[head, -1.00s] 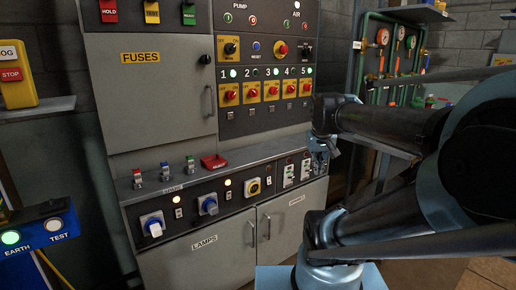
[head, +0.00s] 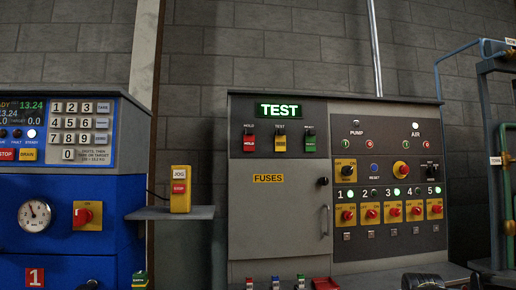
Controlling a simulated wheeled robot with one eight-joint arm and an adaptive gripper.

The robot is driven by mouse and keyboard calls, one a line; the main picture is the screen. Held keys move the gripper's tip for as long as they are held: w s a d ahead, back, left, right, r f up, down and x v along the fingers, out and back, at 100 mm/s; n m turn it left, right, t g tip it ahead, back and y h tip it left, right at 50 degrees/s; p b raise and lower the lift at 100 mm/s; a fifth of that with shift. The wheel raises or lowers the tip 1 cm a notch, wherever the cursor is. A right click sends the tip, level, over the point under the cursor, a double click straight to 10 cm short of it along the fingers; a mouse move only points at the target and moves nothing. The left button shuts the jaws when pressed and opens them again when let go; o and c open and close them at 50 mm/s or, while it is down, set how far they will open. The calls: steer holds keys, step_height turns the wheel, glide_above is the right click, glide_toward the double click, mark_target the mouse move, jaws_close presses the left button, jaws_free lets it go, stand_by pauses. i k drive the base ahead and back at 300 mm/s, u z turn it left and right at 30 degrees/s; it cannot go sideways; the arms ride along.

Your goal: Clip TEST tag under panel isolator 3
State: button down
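The yellow TEST tag (head: 280,143) hangs on the upper left of the grey panel. It is between the red HOLD tag (head: 249,143) and the green tag (head: 310,143), below a lit green TEST display (head: 279,111). Isolator 3 (head: 394,211) is the middle yellow switch with a red knob in the row of isolators; the lamp above it is lit. A small fitting (head: 394,232) sits just under it, with no tag seen there. Only a dark piece of my arm shows at the bottom right edge. My gripper is below the picture.
A blue console (head: 64,190) with a keypad stands at the left. A shelf (head: 170,213) with a yellow JOG/STOP box (head: 180,188) is between it and the panel. Pipes on a frame (head: 493,150) stand at the right.

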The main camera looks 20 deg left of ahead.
mark_target(280, 139)
steer(key=u, duration=0.9)
